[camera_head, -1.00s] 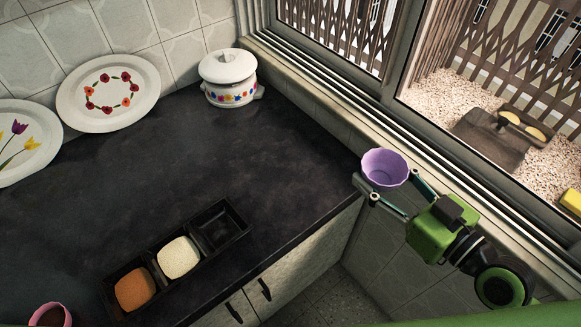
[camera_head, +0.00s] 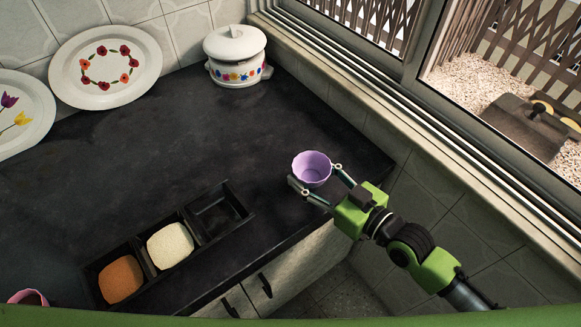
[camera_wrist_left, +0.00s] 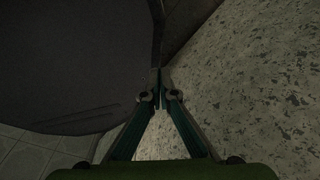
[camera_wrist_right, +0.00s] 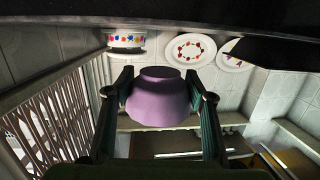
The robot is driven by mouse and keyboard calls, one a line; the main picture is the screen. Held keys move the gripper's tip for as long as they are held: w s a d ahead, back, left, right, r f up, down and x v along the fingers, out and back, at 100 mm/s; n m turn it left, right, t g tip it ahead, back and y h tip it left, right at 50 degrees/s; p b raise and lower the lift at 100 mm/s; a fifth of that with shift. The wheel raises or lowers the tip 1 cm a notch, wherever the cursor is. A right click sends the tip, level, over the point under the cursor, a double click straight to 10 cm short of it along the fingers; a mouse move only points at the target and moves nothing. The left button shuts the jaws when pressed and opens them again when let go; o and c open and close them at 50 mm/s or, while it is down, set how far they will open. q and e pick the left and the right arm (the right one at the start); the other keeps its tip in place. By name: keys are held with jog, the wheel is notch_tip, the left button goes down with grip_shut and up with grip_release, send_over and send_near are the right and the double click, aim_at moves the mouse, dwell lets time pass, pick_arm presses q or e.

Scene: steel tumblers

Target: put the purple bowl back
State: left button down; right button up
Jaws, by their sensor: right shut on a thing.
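The purple bowl (camera_head: 312,168) is upright, its opening showing from above, over the right end of the dark counter. My right gripper (camera_head: 314,180) is shut on it, one finger on each side. In the right wrist view the bowl (camera_wrist_right: 160,98) sits between the two fingers (camera_wrist_right: 160,92). I cannot tell the gap between bowl and counter. A black tray (camera_head: 250,212) with three compartments lies to its left; its right compartment is empty. My left gripper (camera_wrist_left: 160,97) shows only in the left wrist view, its fingertips together with nothing visible between them.
The tray's other compartments hold a white block-like item (camera_head: 170,245) and an orange one (camera_head: 121,279). A pink-rimmed pot (camera_head: 28,297) is at lower left. A white lidded pot (camera_head: 236,57) and plates (camera_head: 105,68) stand at the back. The counter's middle is clear.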

aim_at(291, 168)
jog(key=shift+w+a+f, duration=0.4)
jog(key=shift+w+a, duration=0.1)
jog(key=shift+w, duration=0.1)
jog(key=shift+w+a+f, duration=0.4)
jog(key=shift+w+a, duration=0.1)
jog(key=shift+w, duration=0.1)
jog(key=shift+w+a+f, duration=0.3)
jog(key=shift+w+a, duration=0.05)
jog(key=shift+a, duration=0.05)
jog(key=shift+w+a+f, duration=0.95)
jog(key=shift+w+f, duration=0.15)
pick_arm(q)
jog(key=shift+s+a+f, duration=0.1)
jog(key=shift+s+f, duration=0.15)
jog(key=shift+s, duration=0.75)
pick_arm(e)
jog(key=shift+s, duration=0.1)
jog(key=shift+f+b, duration=0.2)
jog(key=shift+b, duration=0.15)
jog(key=o, duration=1.1)
pick_arm(q)
jog(key=shift+w+f, duration=0.15)
